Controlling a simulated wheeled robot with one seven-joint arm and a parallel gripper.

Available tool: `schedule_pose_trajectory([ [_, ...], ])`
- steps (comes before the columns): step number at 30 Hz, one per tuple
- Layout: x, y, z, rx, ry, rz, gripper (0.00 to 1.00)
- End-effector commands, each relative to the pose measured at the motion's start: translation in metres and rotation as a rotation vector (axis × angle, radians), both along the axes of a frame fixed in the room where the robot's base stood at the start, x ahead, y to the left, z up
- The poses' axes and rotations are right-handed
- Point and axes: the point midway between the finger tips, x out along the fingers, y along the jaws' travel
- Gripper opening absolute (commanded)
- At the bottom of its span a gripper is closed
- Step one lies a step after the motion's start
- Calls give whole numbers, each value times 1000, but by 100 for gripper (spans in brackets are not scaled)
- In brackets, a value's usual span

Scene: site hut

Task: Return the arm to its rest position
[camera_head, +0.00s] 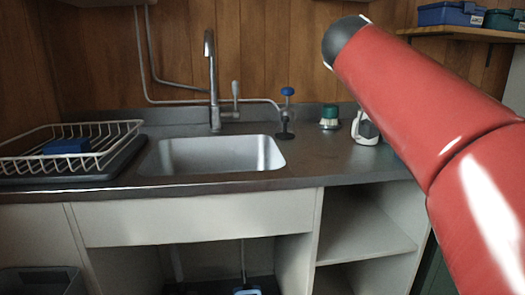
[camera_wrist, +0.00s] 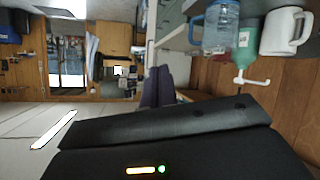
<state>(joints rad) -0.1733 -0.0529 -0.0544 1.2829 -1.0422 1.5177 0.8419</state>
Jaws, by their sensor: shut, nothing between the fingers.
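My red arm (camera_head: 430,110) crosses the right side of the head view, raised in front of the counter and wall. Its dark grey rounded joint (camera_head: 345,40) is at the upper left end of the visible part. My gripper is outside the head view. In the wrist view my gripper (camera_wrist: 157,75) shows as two dark fingers side by side beyond the black hand body. The fingers are shut with nothing between them. A small lit strip and a green light are on the black body.
The counter holds a sink (camera_head: 215,155), a tap (camera_head: 212,85), a dish rack (camera_head: 70,150), a blue-topped brush (camera_head: 287,112) and a green-and-white item (camera_head: 329,117). The wrist view shows a clear jug (camera_wrist: 221,28), a green pump bottle (camera_wrist: 247,45) and a white mug (camera_wrist: 282,32). Crates sit on a shelf (camera_head: 465,34).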

Motion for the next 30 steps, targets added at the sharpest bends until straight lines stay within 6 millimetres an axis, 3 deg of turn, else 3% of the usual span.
schedule_pose_trajectory([
  [5, -24, 12, -61, 105, 165, 205, 0],
  [12, -92, 63, -194, 325, 368, 602, 0],
  [18, -149, 109, -289, 472, 396, 839, 0],
  [21, -167, 123, -318, 515, 387, 900, 0],
  [24, -176, 130, -333, 535, 378, 930, 0],
  [30, -179, 132, -339, 544, 377, 941, 0],
])
